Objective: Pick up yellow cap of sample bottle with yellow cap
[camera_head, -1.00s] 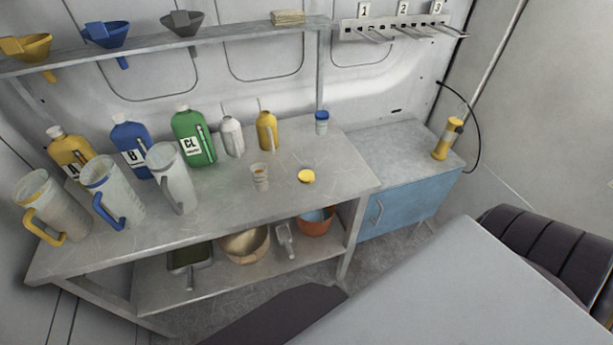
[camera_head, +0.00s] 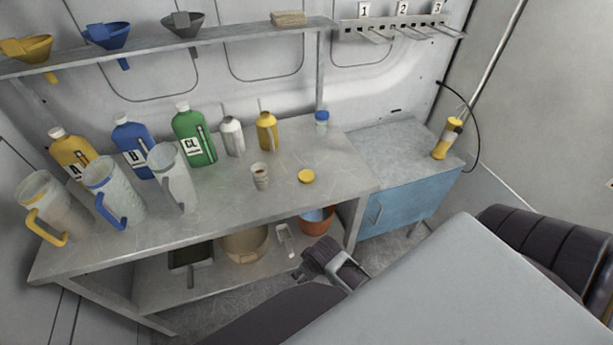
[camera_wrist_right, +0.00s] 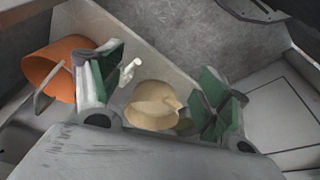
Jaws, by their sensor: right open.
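The yellow cap (camera_head: 306,176) lies flat on the metal workbench (camera_head: 235,205), off the bottle, in the head view. A small open sample bottle (camera_head: 261,176) stands upright to its left, with something brownish inside. My right gripper (camera_head: 335,262) is below and in front of the bench edge, well apart from the cap. In the right wrist view my right gripper (camera_wrist_right: 158,82) has its green-padded fingers spread with nothing between them. The cap does not show in that view. My left gripper is not in view.
A blue-capped bottle (camera_head: 321,122) stands behind the cap. Jugs and bottles crowd the bench's left side. The lower shelf holds an orange bucket (camera_wrist_right: 55,72) and a beige bowl (camera_wrist_right: 152,105). A blue cabinet (camera_head: 400,200) stands right. Bench around the cap is clear.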

